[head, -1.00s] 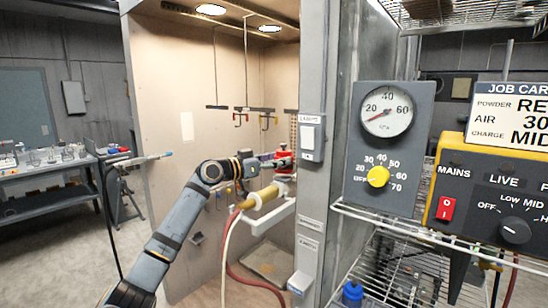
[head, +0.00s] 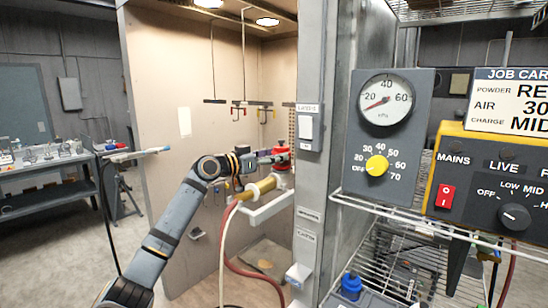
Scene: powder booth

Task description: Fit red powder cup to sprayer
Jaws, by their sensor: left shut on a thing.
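The red powder cup (head: 281,158) is in the head view, at the opening of the booth. My left gripper (head: 272,160) is shut on it from the left side, and the fingers partly hide it. The sprayer (head: 259,187), with a brass-coloured body, lies on a white bracket just below the cup. The cup is upright above the sprayer's right end. I cannot tell whether the two touch. My right gripper is not in view.
A white bracket (head: 268,209) and hoses (head: 232,262) hang below the sprayer. A grey booth post (head: 312,180) stands close on the right. A gauge panel (head: 388,135), yellow control box (head: 490,185) and wire shelf (head: 400,265) are further right. Hooks (head: 240,107) hang inside the booth.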

